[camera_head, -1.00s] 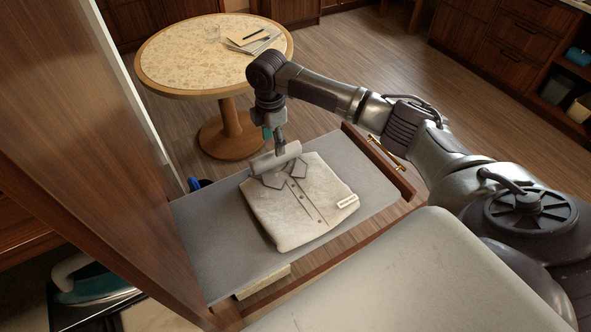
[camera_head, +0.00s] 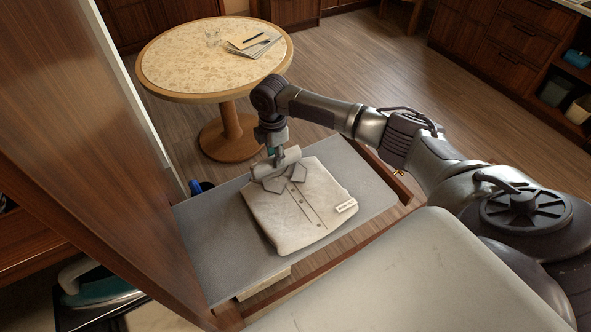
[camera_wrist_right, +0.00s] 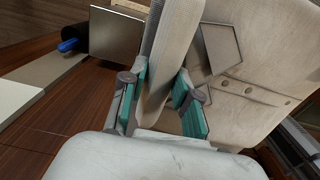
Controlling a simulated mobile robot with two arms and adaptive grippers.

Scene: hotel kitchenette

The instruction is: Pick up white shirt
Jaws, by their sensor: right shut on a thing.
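The white shirt (camera_head: 296,212) lies folded on the grey pull-out shelf (camera_head: 205,262), with its collar at the far side and a small label near its right edge. In the right wrist view the shirt (camera_wrist_right: 272,62) shows its buttons and collar. My right gripper (camera_head: 275,163) is at the collar end. In the right wrist view the gripper (camera_wrist_right: 160,98) has its teal-padded fingers on either side of the rolled collar band and is shut on it. The shirt still lies flat on the shelf. My left gripper is not in view.
A round table (camera_head: 150,88) with a glass and papers stands beyond the shelf. A tall wooden panel (camera_head: 90,130) bounds the shelf on the left. A blue object (camera_head: 196,187) sits at the shelf's left edge. Open floor lies to the right.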

